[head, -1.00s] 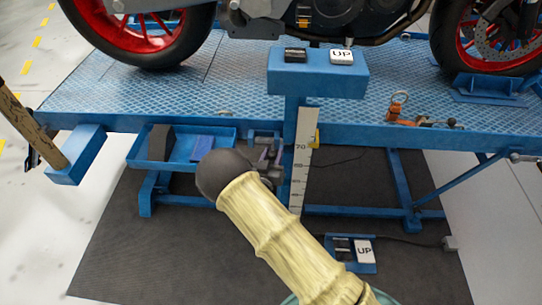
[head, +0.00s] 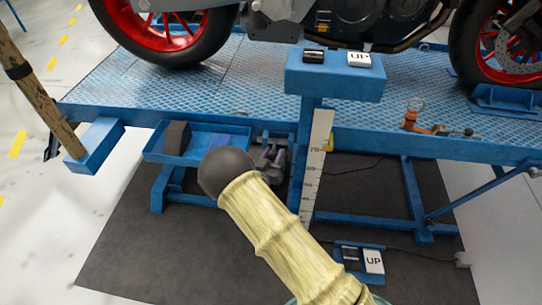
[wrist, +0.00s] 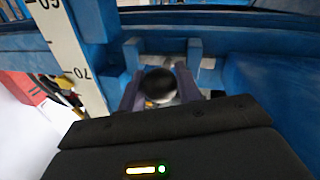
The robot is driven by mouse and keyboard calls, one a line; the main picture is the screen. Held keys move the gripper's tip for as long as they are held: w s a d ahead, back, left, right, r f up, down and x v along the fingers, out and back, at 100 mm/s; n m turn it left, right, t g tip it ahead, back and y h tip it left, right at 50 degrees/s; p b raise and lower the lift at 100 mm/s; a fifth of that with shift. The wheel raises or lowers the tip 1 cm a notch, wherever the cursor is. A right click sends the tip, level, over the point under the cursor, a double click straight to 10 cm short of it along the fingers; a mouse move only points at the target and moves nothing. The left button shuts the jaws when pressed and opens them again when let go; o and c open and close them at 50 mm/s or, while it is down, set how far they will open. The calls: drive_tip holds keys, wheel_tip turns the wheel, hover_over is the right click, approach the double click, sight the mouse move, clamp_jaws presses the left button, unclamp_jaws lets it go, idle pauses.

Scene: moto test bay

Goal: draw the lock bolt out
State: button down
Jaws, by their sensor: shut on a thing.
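The lock bolt's round dark head (wrist: 160,84) shows in the wrist view between the two purple-grey fingers of my gripper (wrist: 159,92), with a bright glint on its top. The fingers are shut on it from both sides. Behind it are blue frame parts of the lift and a pale metal piece. How far the bolt sits in its hole is hidden. In the head view my gripper (head: 272,160) is at the lift's front edge, left of the scale post, partly covered by my arm. The bolt cannot be made out there.
The white scale (head: 317,160) stands close to the right of my gripper. A blue tray (head: 228,131) with a dark block is at the left. The lift platform (head: 150,95) bears a motorcycle above. An UP pedal box (head: 350,265) lies on the dark mat.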

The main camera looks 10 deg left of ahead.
drive_tip(key=c, duration=1)
unclamp_jaws()
drive_tip(key=shift+s+a, duration=0.1)
drive_tip(key=shift+a, duration=0.35)
drive_tip(key=shift+d, duration=0.1)
drive_tip(key=shift+d, duration=0.1)
drive_tip(key=s+a, duration=0.2)
drive_tip(key=s, duration=1.5)
drive_tip(key=shift+s, duration=0.1)
